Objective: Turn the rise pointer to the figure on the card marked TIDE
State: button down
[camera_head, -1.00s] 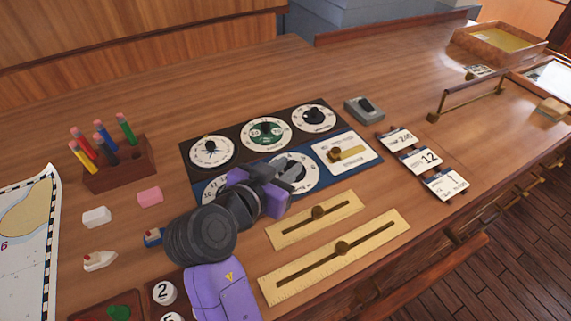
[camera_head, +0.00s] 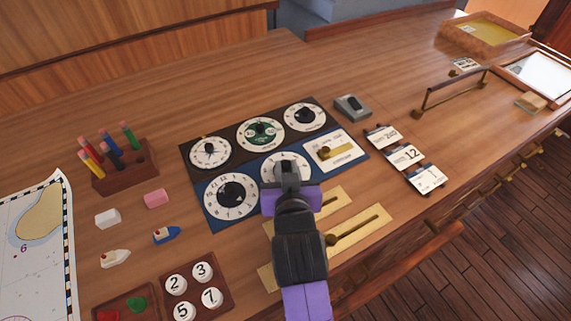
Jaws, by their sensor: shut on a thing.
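My gripper (camera_head: 287,172) is at the lower middle dial (camera_head: 268,163) of the blue panel and is shut on that dial's pointer. The gripper covers the pointer and the dial's lower part, so its setting is hidden. The dial's label is too small to read, so I cannot confirm that it is the rise dial. Three white cards lie to the right: an upper card (camera_head: 385,137), a middle card (camera_head: 404,156) reading 12, and a lower card (camera_head: 427,178). The upper and lower figures and the headings are too small to read for certain.
A clock-like dial (camera_head: 216,205) is left of my gripper, and a brass lever plate (camera_head: 347,158) is right. Several dials fill the black panel (camera_head: 232,122) behind. Brass slider rules (camera_head: 360,232) lie in front, partly covered by my arm. A pencil block (camera_head: 140,173) stands left.

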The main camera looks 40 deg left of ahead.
dwell(0.4)
jog(key=c, duration=1.3)
grip_release()
jog(key=shift+o, duration=0.2)
jog(key=v, duration=0.7)
jog(key=shift+s+d+r+b, duration=0.1)
jog(key=shift+d+r+b, duration=0.05)
jog(key=shift+d+b, duration=0.2)
